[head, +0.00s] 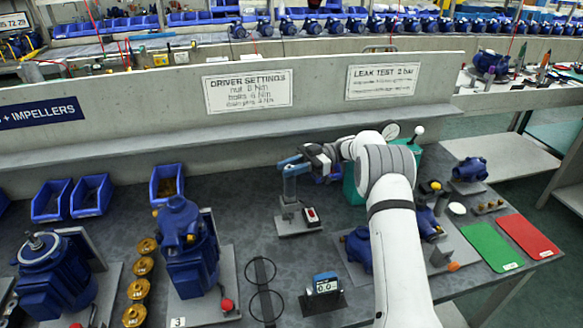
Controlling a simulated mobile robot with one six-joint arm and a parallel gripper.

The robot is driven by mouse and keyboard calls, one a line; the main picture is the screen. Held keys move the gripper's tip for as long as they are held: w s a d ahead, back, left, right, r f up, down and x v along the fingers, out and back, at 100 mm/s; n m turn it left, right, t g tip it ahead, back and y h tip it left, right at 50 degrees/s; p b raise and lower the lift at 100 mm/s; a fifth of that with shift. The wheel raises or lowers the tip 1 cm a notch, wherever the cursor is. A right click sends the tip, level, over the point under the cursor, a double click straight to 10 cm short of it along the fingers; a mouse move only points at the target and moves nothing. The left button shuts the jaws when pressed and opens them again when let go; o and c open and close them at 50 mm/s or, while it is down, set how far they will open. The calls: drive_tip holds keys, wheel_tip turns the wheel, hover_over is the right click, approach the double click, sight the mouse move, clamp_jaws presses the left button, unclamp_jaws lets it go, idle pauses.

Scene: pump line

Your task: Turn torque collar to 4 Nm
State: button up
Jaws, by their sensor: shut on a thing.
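The torque driver (291,172), with a blue handle on top and a grey body, stands upright in a small grey stand (297,229) on the bench. My gripper (314,157) reaches in from the right and is shut at the upper part of the driver, by its torque collar. The fingers cover part of the collar, and its scale is too small to read. A small display (326,282) with a blue top stands in front and seems to read 0.0.
A sign (247,91) on the back wall gives driver settings. Blue pumps (186,245) and brass impellers (142,267) stand to the left. A red-buttoned box (311,216) lies by the stand. Green (489,246) and red (528,237) mats lie to the right.

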sight(289, 167)
drive_tip(key=o, duration=1)
drive_tip(key=shift+r, duration=0.1)
wheel_tip(289, 167, up, 10)
drive_tip(key=p, duration=0.9)
